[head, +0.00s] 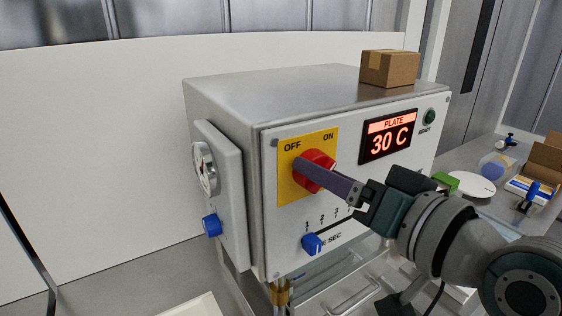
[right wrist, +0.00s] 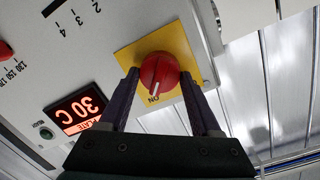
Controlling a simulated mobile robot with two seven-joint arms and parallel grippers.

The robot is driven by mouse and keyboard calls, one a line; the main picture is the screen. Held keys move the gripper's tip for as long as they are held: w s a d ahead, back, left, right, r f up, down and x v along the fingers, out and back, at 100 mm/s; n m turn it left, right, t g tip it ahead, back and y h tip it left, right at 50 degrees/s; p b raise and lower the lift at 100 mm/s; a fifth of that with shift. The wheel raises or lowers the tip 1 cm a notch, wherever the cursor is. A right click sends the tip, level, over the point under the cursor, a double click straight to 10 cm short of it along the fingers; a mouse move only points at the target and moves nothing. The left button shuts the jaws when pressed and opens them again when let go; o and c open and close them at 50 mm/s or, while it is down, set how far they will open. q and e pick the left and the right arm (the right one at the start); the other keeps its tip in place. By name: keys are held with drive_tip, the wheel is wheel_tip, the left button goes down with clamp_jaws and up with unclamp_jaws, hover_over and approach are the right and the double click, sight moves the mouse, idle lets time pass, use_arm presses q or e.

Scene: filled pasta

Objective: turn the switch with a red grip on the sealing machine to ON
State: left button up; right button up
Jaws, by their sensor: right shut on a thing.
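The sealing machine (head: 225,100) is a grey metal box with a white front panel. Its switch with a red grip (head: 318,157) sits on a yellow plate (head: 287,190) marked OFF at left and ON at right. My right gripper (head: 304,168) reaches in from the right and is shut on the red grip, partly hiding it in the head view. In the right wrist view the red grip (right wrist: 160,68) sits between the two fingers. A white mark on it points toward the ON label; OFF is hidden there. My left gripper is not in view.
The display (head: 389,137) reads PLATE 30 C, with a dark green READY lamp (head: 430,116) beside it. A blue knob (head: 312,243) is below the switch, another (head: 212,225) on the left side. A cardboard box (head: 390,68) sits on top. A cluttered counter is at right.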

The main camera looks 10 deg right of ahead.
drive_tip(key=shift+m, duration=0.3)
idle(0.4)
drive_tip(key=o, duration=1.4)
drive_tip(key=b+v, duration=0.2)
drive_tip(key=v, duration=0.8)
